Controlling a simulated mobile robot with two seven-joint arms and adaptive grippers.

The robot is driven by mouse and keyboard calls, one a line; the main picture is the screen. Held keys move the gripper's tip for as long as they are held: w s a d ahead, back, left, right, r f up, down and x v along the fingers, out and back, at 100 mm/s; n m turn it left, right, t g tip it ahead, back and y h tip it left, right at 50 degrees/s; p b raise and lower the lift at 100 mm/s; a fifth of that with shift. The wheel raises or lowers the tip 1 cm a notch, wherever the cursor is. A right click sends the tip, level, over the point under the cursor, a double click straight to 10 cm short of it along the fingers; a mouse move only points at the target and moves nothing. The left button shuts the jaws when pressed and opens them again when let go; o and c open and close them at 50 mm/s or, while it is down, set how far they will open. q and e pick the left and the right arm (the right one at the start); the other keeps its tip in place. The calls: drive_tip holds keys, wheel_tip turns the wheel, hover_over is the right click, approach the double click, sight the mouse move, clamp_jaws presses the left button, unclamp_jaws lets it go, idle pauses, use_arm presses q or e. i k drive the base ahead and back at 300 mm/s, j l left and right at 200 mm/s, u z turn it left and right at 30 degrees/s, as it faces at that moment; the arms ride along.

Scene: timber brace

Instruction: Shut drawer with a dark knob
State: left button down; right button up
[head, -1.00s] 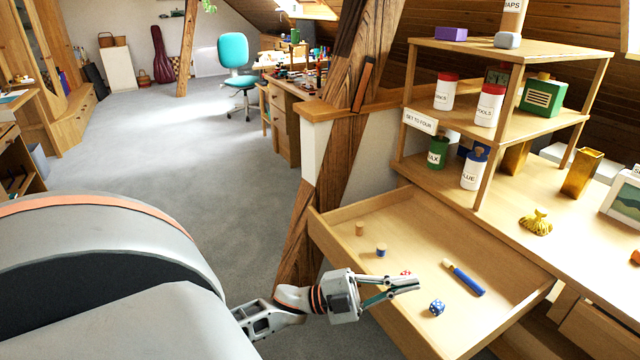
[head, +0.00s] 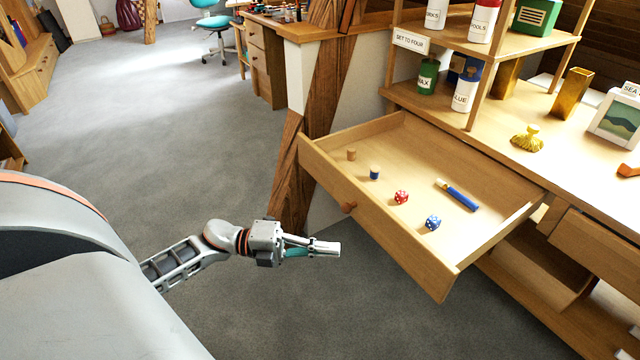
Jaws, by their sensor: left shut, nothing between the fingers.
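The open drawer (head: 400,242) is pulled far out from under the worktop, at the centre right of the head view. A small reddish-brown knob (head: 348,207) is on its front panel. Inside lie a red die (head: 401,197), a blue die (head: 433,222), a blue-handled tool (head: 460,198), a wooden peg (head: 351,155) and a blue-and-wood peg (head: 374,173). My left gripper (head: 332,248) is shut and empty, outside the drawer, just below and left of the knob in the picture, apparently not touching it. My right gripper is not in view.
A shelf (head: 540,45) with labelled jars stands on the worktop (head: 560,165) behind the drawer. A timber post (head: 322,95) rises close to the drawer's left end. Another drawer front (head: 595,255) is at the right. Grey floor (head: 150,130) is clear at left.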

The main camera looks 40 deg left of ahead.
sight(411, 152)
drive_tip(key=i+l+u, duration=0.25)
drive_tip(key=i+u, duration=0.2)
drive_tip(key=i+l+u, duration=0.25)
drive_tip(key=u, duration=0.15)
drive_tip(key=i+l+u, duration=0.3)
drive_tip(key=l+u, duration=0.15)
